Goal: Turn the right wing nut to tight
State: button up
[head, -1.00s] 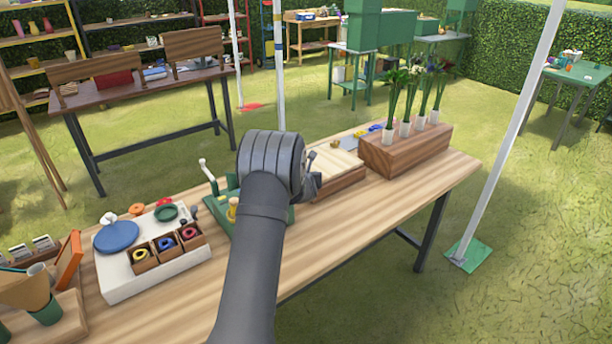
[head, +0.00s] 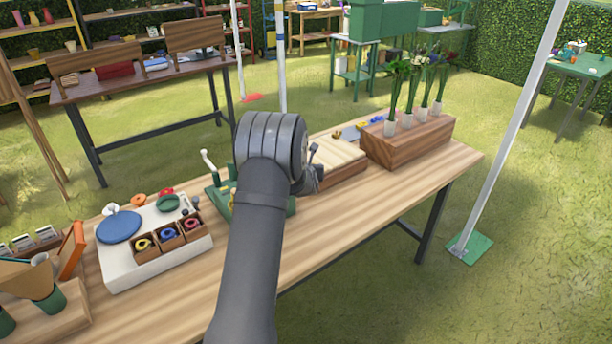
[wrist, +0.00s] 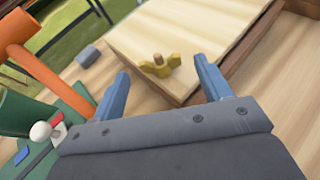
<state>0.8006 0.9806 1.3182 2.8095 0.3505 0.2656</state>
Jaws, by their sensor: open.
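A yellow wing nut (wrist: 160,66) on a stud shows in the wrist view, at the near edge of a pale wooden board. The board (wrist: 185,30) rests on a darker wooden base. My gripper (wrist: 163,80) is open, and its two blue fingers stand apart on either side of the wing nut in the picture. Nothing is between the fingers that I can see them touching. In the head view the pale board (head: 335,163) lies right of my gripper (head: 312,180), whose fingers are mostly hidden by my arm. No second wing nut on the near edge is clear to me.
A green fixture with a white-knobbed lever (head: 208,160) stands left of my gripper. A wooden block with several flowers (head: 410,142) is to the right. A white tray (head: 150,270) with small boxes is at the left. An orange handle (wrist: 22,55) shows in the wrist view.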

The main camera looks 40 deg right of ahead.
jog(key=v, duration=1.4)
jog(key=shift+s+r, duration=0.2)
jog(key=shift+a, duration=0.1)
